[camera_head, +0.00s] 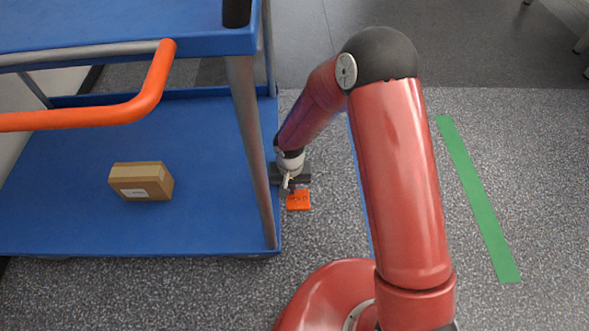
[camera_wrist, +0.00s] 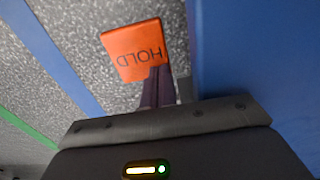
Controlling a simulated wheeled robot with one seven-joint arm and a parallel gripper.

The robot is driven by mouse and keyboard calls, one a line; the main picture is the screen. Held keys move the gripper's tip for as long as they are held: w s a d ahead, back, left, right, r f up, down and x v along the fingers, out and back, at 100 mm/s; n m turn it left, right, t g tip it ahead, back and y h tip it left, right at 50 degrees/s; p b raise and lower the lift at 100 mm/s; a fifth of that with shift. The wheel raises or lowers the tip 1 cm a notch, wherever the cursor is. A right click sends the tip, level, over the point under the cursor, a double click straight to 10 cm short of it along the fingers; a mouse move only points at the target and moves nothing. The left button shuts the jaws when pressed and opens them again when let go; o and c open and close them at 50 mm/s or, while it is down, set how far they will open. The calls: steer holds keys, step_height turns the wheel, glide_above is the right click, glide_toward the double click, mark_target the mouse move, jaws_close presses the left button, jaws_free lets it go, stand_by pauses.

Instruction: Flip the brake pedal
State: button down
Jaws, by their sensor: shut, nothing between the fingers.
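The brake pedal (camera_head: 298,200) is a small orange plate low at the right side of the blue cart, close to its front leg. In the wrist view the pedal (camera_wrist: 130,50) carries the dark word HOLD, which appears upside down. My gripper (camera_head: 291,187) reaches down beside the cart at the pedal's back edge. In the wrist view its dark fingers (camera_wrist: 159,74) are shut together, with their tips over the pedal's near edge. I cannot tell whether they touch it. The pedal's mount is hidden.
The blue cart's lower shelf (camera_head: 90,225) stands just left of my gripper, with a cardboard box (camera_head: 141,182) on it. An orange handle (camera_head: 135,108) and a grey leg (camera_head: 252,155) rise nearby. Speckled floor with a green stripe (camera_head: 477,198) lies open at right.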

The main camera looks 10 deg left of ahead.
steer(key=shift+f, duration=0.55)
steer(key=shift+r+p, duration=2.2)
steer(key=shift+r, duration=1.3)
steer(key=shift+r, duration=0.1)
steer(key=d+r+t+p, duration=0.1)
steer(key=d+r+p, duration=0.1)
steer(key=d+r, duration=0.5)
steer(key=w+d+r+m+t+p, duration=0.1)
steer(key=d+r, duration=0.2)
steer(key=r, duration=0.8)
steer(key=d+r+t+p, duration=0.1)
steer(key=d+r+p, duration=0.1)
steer(key=d+r, duration=0.5)
steer(key=s+d+r+t+p, duration=0.1)
steer(key=s+d+r, duration=0.3)
steer(key=s+r, duration=0.4)
steer(key=s+d+r+m+t+p, duration=0.1)
steer(key=s+d+r+p, duration=0.2)
steer(key=r, duration=0.7)
steer(key=s+d, duration=0.2)
steer(key=s, duration=0.2)
steer(key=shift+s+r+m+t, duration=0.3)
steer(key=shift+s+r, duration=0.1)
